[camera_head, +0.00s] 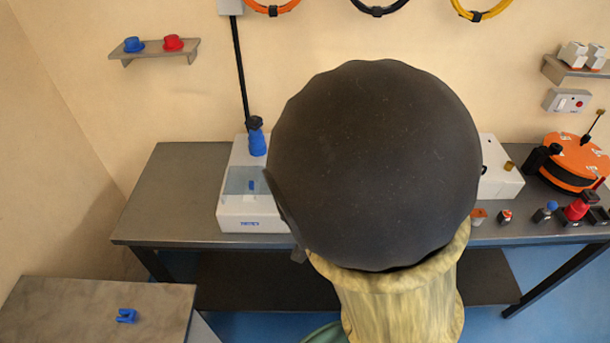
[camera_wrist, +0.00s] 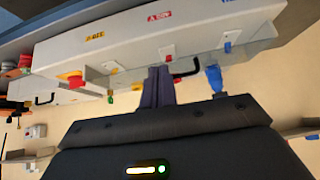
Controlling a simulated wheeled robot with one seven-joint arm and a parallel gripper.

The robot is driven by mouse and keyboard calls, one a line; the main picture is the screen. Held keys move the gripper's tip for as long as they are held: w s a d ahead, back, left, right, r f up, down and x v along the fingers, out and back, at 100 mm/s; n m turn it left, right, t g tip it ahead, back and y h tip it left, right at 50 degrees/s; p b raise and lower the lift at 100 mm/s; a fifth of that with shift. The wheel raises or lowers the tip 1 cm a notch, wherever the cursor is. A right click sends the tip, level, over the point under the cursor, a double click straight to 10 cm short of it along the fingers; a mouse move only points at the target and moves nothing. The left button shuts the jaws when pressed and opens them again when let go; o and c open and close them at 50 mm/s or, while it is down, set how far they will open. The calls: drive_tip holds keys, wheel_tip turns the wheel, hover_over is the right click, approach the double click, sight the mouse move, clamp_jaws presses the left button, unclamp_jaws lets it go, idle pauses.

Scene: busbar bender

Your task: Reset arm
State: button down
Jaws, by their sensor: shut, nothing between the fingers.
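My gripper (camera_wrist: 158,80) shows in the wrist view as two dark fingers close together, shut and empty. The fingers point at the white machine housing (camera_wrist: 130,45), which carries yellow and red labels; I cannot tell if they touch it. A red knob (camera_wrist: 72,78) and a blue part (camera_wrist: 215,78) lie to the sides of the fingers. In the head view my large dark arm joint hides the middle of the bench and the gripper itself. The white machine (camera_head: 252,215) stands on the bench left of my arm, with a blue knob (camera_head: 257,142) at its back.
A grey bench (camera_head: 175,195) runs along the wall. A lower table (camera_head: 70,310) at front left holds a blue clip (camera_head: 126,316). An orange reel (camera_head: 575,160) and several small parts stand at right. A wall shelf (camera_head: 155,52) holds blue and red caps. The bench's left end is clear.

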drive_tip(key=s+d+n+g, duration=0.1)
drive_tip(key=s+d+g, duration=0.4)
drive_tip(key=d, duration=0.5)
drive_tip(key=shift+s+y, duration=0.3)
drive_tip(key=shift+s, duration=0.9)
drive_tip(key=shift+d+r, duration=0.1)
drive_tip(key=shift+d, duration=0.05)
idle(0.8)
